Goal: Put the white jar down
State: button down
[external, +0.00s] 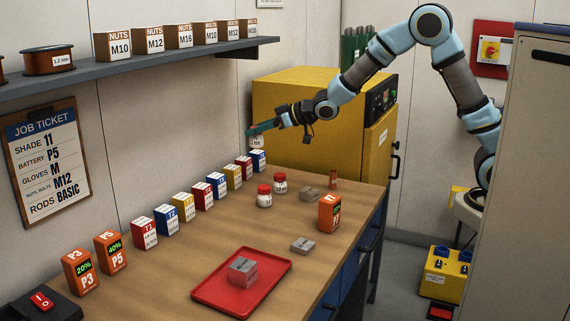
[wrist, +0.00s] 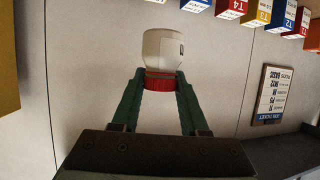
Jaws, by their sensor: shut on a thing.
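My gripper (external: 262,128) is shut on a white jar (external: 257,142) at the far left end of the bench, in front of the yellow cabinet. In the wrist view, which is upside down, the green fingers (wrist: 158,92) close on the sides of the red lid, and the jar's white body (wrist: 162,48) shows beyond it. The jar looks upright, lid up, and is held above the level of the row of small boxes. Its label is barely visible. Most of the lid is hidden by the fingers in the external view.
Below the jar, a row of coloured boxes (external: 188,207) runs along the wall, ending in a blue box (external: 258,167). Two other red-lidded white jars (external: 264,198) (external: 280,185) stand mid-bench. A red tray (external: 208,292) holds a grey block. Bare wood (external: 215,235) lies between.

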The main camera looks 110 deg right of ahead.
jog(key=s+d+f+m+g+h, duration=0.2)
jog(key=s+d+m+g+h, duration=0.1)
jog(key=s, duration=0.4)
jog(key=s+d+f+m+g+h, duration=0.2)
jog(key=s+f+m+g, duration=0.15)
jog(key=s, duration=0.25)
jog(key=shift+m, duration=0.25)
jog(key=f, duration=0.3)
jog(key=f+p, duration=0.1)
jog(key=f, duration=0.2)
jog(key=f+p, duration=0.1)
jog(key=f, duration=0.2)
jog(key=shift+s+d, duration=0.15)
jog(key=shift+s, duration=0.25)
jog(key=shift+f+t, duration=0.25)
jog(key=shift+f, duration=0.15)
jog(key=shift+f, duration=0.1)
jog(key=shift+c, duration=2.1)
grip_release()
